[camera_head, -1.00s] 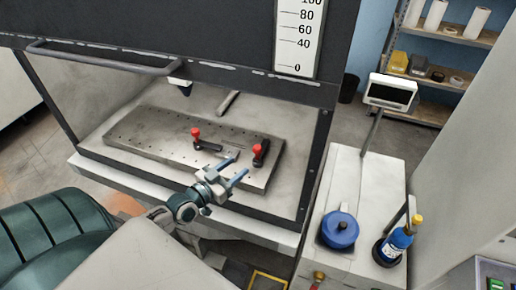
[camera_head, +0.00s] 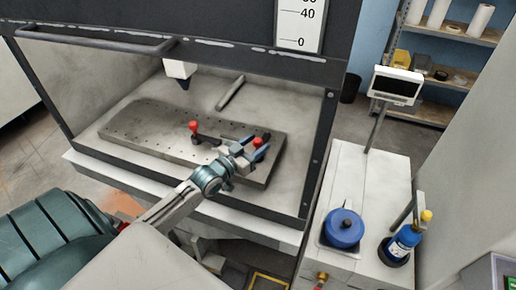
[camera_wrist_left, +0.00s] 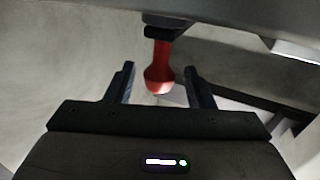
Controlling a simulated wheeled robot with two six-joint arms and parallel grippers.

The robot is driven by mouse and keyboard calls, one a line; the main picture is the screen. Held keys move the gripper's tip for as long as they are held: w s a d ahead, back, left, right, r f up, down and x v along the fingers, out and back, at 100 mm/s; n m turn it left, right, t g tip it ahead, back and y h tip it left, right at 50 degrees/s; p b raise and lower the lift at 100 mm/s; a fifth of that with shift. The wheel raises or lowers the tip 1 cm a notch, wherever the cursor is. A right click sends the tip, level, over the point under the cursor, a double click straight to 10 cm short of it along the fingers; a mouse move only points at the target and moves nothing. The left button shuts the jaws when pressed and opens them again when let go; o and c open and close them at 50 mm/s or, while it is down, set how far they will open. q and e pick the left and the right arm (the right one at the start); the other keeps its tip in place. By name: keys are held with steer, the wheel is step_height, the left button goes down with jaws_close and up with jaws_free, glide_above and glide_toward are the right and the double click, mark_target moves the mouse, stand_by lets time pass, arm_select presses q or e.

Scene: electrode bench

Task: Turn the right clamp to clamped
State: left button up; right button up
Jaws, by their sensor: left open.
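The right clamp, with a red knob (camera_head: 257,142) and a dark base, sits at the right end of the perforated metal plate (camera_head: 150,112). A second clamp with a red knob (camera_head: 193,126) stands to its left on the plate. My left gripper (camera_head: 247,148) is open at the right clamp and hides part of it. In the left wrist view the red handle (camera_wrist_left: 160,68) lies between the two open fingers (camera_wrist_left: 160,84), with a gap on each side. My right gripper is not in view.
The plate lies inside a dark-framed enclosure, under a raised dark front (camera_head: 200,25). A white tool head (camera_head: 179,70) hangs above it and a grey bar (camera_head: 230,92) lies behind. A side bench holds a blue round pot (camera_head: 343,228) and a blue bottle (camera_head: 402,243).

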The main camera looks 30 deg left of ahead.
arm_select(q)
steer(key=shift+w+d, duration=0.1)
steer(key=shift+w, duration=0.5)
steer(key=shift+r, duration=0.1)
jaws_close()
steer(key=shift+b, duration=0.3)
